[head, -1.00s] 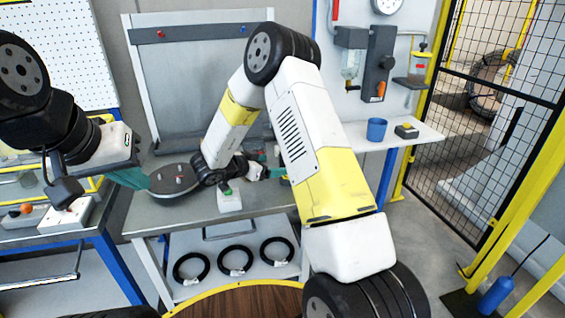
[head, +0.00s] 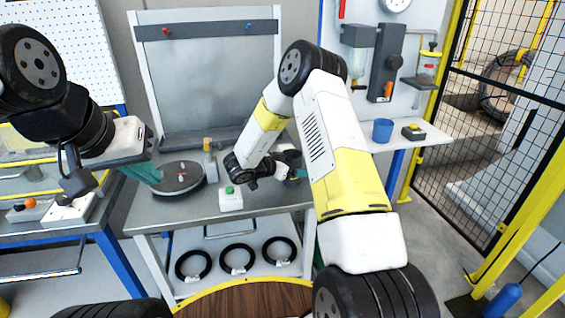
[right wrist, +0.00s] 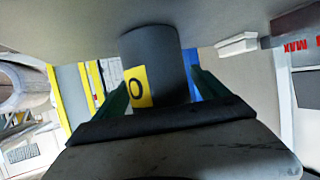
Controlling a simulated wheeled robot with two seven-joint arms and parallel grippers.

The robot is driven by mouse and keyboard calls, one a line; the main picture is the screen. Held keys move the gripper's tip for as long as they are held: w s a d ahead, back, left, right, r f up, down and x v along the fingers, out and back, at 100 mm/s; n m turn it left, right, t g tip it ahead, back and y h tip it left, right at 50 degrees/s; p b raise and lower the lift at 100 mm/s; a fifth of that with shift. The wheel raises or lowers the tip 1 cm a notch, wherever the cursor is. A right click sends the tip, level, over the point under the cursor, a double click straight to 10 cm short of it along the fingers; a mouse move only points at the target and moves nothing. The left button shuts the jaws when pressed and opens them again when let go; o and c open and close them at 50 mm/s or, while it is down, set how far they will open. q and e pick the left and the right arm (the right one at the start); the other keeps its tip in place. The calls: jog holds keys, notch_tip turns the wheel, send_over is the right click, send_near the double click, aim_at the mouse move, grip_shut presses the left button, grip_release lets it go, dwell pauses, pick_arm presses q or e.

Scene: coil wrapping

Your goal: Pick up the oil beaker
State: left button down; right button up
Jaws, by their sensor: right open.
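The oil beaker appears to be the dark grey cylinder (right wrist: 155,55) with a yellow label in the right wrist view, which is upside down. It stands on a grey surface. My right gripper (right wrist: 158,88) is open, with one green finger on each side of the cylinder; firm contact cannot be seen. In the head view my right gripper (head: 296,172) is low over the rear right of the workbench, mostly hidden by my own arm, and I cannot make out the beaker there. My left gripper (head: 148,173) has teal fingers by the turntable's left edge; its opening is unclear.
The grey workbench (head: 190,208) carries a round dark turntable (head: 178,180) and a white box with a green button (head: 231,198). A blue cup (head: 382,130) stands on the side shelf at right. Several black rings lie on the lower shelf (head: 265,238).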

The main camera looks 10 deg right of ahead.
aim_at(298, 156)
jog(key=shift+w+d+f, duration=0.1)
jog(key=shift+w+d, duration=0.05)
jog(key=shift+d, duration=0.05)
jog(key=c, duration=1.8)
jog(key=shift+o, duration=0.2)
jog(key=shift+r, duration=1.85)
jog(key=s+a, duration=0.2)
jog(key=s, duration=0.5)
jog(key=s+a+r, duration=0.1)
jog(key=s+a, duration=0.2)
jog(key=s, duration=0.5)
jog(key=shift+a+r, duration=0.15)
